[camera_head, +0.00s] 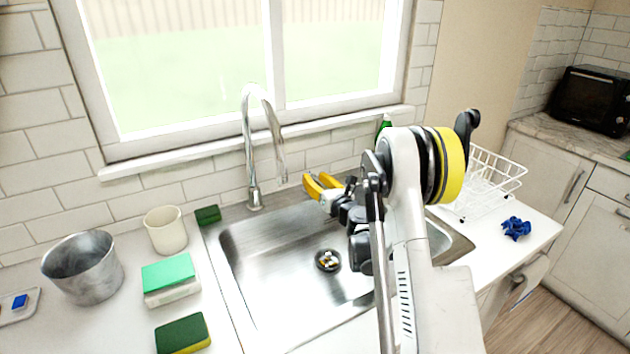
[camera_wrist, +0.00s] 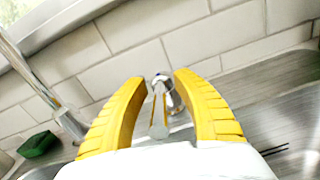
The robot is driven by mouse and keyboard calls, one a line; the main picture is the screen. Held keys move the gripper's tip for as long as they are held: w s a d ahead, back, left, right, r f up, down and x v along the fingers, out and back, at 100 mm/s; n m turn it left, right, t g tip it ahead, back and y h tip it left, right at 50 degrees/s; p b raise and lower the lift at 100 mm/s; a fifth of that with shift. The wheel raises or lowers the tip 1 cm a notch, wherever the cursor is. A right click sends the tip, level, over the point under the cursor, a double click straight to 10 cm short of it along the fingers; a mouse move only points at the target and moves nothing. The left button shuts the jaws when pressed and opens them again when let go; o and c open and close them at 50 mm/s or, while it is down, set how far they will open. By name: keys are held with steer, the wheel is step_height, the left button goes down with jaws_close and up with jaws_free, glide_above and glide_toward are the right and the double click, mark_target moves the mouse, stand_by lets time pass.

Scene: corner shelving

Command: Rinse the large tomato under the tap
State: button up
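No tomato shows in either view. The chrome tap (camera_head: 252,150) rises behind the sink (camera_head: 285,285), with its spout curving down over the sink's back edge. My gripper (camera_head: 317,180) has yellow fingers and is right of the tap, over the sink's back edge. In the wrist view my gripper (camera_wrist: 160,78) is open, its fingers apart. A small chrome fitting (camera_wrist: 159,118), perhaps the tap's lever, shows between the fingers; I cannot tell whether they touch it. The tap's column (camera_wrist: 30,72) is at the left there. No water is visible.
The drain (camera_head: 327,261) is in the sink. Left of it stand a metal pot (camera_head: 83,270), a cream cup (camera_head: 165,231) and sponges (camera_head: 183,334). Right are a white dish rack (camera_head: 490,185) and a blue item (camera_head: 516,228). My arm hides the sink's right part.

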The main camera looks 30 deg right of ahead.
jaws_close()
steer(key=shift+d+n+y, duration=0.35)
steer(key=shift+n+y, duration=0.25)
steer(key=shift+y, duration=0.3)
steer(key=shift+w+n+y+b, duration=0.1)
steer(key=shift+n+y+b, duration=0.35)
steer(key=shift+y, duration=0.35)
jaws_free()
steer(key=v, duration=1.2)
steer(key=shift+r, duration=0.2)
